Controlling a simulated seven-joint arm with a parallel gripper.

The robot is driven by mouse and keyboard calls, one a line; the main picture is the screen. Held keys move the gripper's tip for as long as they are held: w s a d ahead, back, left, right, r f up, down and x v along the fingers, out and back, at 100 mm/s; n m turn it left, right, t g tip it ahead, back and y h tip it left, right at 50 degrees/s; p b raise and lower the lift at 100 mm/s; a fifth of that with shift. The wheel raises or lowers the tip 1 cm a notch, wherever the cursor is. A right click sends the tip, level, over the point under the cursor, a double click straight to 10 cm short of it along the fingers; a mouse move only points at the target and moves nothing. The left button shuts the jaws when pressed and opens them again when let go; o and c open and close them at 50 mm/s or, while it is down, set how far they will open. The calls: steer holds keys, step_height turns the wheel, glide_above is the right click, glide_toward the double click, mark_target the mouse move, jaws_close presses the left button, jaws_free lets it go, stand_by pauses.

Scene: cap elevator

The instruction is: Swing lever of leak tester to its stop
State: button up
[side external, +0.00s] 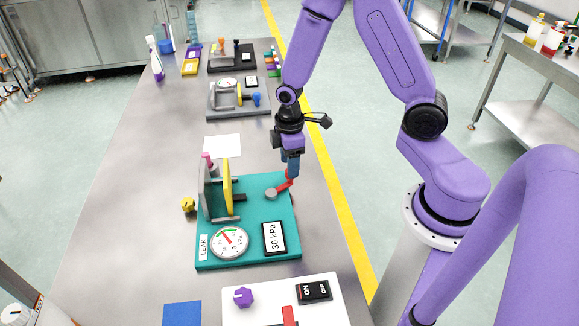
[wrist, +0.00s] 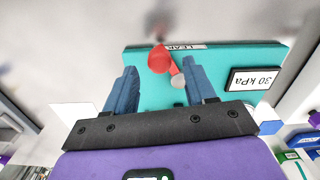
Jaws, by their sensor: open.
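The leak tester is a teal base plate (side external: 262,215) marked LEAK. Its red lever (side external: 284,187) sits at the right rear of the plate, joined to a round grey hub (side external: 271,194). My gripper (side external: 290,172) is directly above the lever, with its blue fingers pointing down. In the wrist view the fingers are spread, and the red lever (wrist: 160,60) shows between their tips, with the grey hub (wrist: 178,81) beside it. I cannot tell whether either finger touches the lever. No stop for the lever can be clearly made out.
The plate carries a yellow upright panel (side external: 228,185), a pressure gauge (side external: 229,242) and a 30 kPa sign (side external: 274,238). An ON/OFF switch panel (side external: 313,291) stands in front. A grey fixture (side external: 226,103) stands behind. The bench to the left is mostly clear.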

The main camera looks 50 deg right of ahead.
steer(key=shift+f, duration=1.1)
jaws_close()
